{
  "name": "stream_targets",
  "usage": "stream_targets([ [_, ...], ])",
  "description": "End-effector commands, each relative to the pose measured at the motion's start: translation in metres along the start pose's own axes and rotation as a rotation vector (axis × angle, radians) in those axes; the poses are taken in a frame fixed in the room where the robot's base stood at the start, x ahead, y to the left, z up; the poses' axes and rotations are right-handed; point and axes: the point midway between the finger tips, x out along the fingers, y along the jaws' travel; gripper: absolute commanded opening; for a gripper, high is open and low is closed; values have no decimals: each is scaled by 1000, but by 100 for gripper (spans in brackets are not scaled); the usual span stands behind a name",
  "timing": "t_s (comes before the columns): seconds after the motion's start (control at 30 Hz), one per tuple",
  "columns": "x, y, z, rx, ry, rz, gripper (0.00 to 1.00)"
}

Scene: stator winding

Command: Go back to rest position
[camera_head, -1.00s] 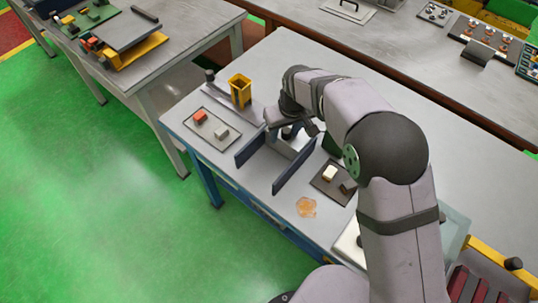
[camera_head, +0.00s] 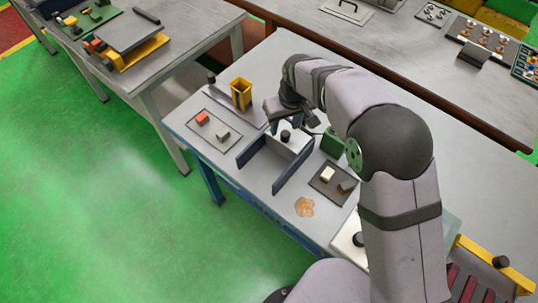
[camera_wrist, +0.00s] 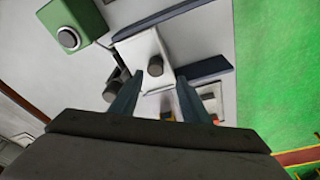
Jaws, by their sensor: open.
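My gripper (camera_head: 287,122) is above the work table (camera_head: 475,190), over the back end of the space between two dark blue upright plates. In the wrist view its two fingers (camera_wrist: 157,97) are apart, with nothing held between them. Beyond the fingertips is a light grey block with a dark round knob (camera_wrist: 155,66). The knob also shows in the head view (camera_head: 286,136), just below my gripper. One blue plate (camera_head: 251,150) stands to the left and the other (camera_head: 292,173) to the right.
A green box (camera_head: 331,143) stands right of the gripper. A small dark tray (camera_head: 320,187) and an orange patch (camera_head: 304,207) lie nearer.

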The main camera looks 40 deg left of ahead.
Motion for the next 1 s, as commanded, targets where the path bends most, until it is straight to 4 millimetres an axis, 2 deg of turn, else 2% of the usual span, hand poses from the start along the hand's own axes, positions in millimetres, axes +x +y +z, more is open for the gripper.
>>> stream_targets([
  [0.37,0,0,0,0,1,0,42],
  [0.47,-3,8,3,15,0,3,42],
  [0.57,-10,27,14,55,-7,11,42],
  [0.67,-23,58,37,127,-20,23,42],
  [0.77,-41,97,75,228,-38,39,42],
  [0.87,-61,135,126,355,-61,56,42],
  [0.9,-69,148,150,408,-70,63,42],
  [0.97,-80,163,187,489,-84,73,42],
  [1.0,-88,170,212,544,-93,78,42],
])
